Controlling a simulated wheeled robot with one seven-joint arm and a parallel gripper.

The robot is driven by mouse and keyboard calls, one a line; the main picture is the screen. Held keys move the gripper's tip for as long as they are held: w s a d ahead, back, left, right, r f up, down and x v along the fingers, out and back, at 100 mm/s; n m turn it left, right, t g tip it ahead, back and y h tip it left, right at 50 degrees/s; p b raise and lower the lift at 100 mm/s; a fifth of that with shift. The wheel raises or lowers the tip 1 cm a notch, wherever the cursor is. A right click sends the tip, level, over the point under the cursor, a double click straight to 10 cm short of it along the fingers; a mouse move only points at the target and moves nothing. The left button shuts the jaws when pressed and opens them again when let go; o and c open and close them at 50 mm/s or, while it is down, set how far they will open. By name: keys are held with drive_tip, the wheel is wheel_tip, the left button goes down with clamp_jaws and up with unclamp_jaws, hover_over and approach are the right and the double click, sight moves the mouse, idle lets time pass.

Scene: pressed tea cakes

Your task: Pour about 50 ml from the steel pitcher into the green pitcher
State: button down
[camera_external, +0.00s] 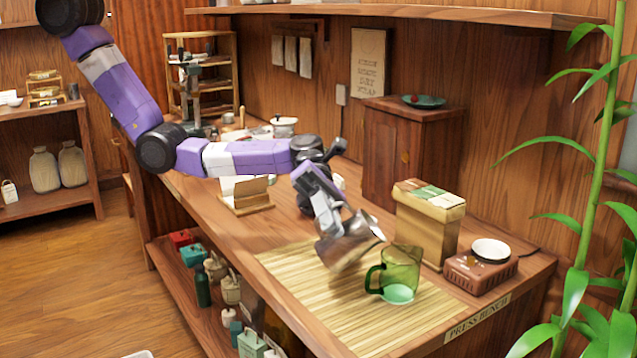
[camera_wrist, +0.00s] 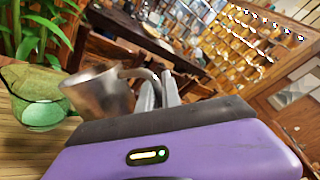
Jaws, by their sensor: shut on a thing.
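The steel pitcher (camera_external: 350,246) is held above the bamboo mat (camera_external: 312,300), tilted with its mouth toward the green pitcher (camera_external: 402,267). My gripper (camera_external: 328,219) is shut on the steel pitcher, on its handle side. The green glass pitcher stands upright on the mat, its handle toward the steel one; a pale green layer shows at its bottom. In the wrist view the steel pitcher (camera_wrist: 100,93) tips left toward the green pitcher (camera_wrist: 40,112). The gripper fingers (camera_wrist: 160,90) are at its curved handle. I cannot see a stream of liquid clearly.
A tan box (camera_external: 428,232) stands behind the green pitcher. A wooden scale with a white dish (camera_external: 490,251) is to its right. A small wooden cabinet (camera_external: 412,155) stands at the wall. A bamboo plant (camera_external: 590,200) rises at the right. The mat's left part is clear.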

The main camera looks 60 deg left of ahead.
sight(346, 244)
drive_tip(key=shift+w+d+r+n+p, duration=0.2)
drive_tip(key=shift+r+n+p, duration=0.2)
drive_tip(key=shift+p, duration=0.2)
drive_tip(key=shift+w+d+r+n+p, duration=0.15)
drive_tip(key=shift+r+n+p, duration=0.15)
drive_tip(key=shift+r+p, duration=0.25)
drive_tip(key=shift+w+f, duration=0.1)
drive_tip(key=shift+w+r+n, duration=0.15)
drive_tip(key=shift+r+n, duration=0.15)
drive_tip(key=shift+w+d+r+n+g+y, duration=0.3)
drive_tip(key=shift+w+r+n+y, duration=0.15)
drive_tip(key=shift+n, duration=0.15)
drive_tip(key=shift+w+d+r, duration=0.1)
drive_tip(key=shift+r, duration=0.1)
idle(0.4)
drive_tip(key=shift+w+d+r+n, duration=0.25)
drive_tip(key=shift+w+n, duration=0.1)
drive_tip(key=shift+w, duration=0.1)
drive_tip(key=shift+w+d+r+n, duration=0.1)
drive_tip(key=shift+w+d+n, duration=0.15)
drive_tip(key=shift+w+n, duration=0.15)
idle(0.7)
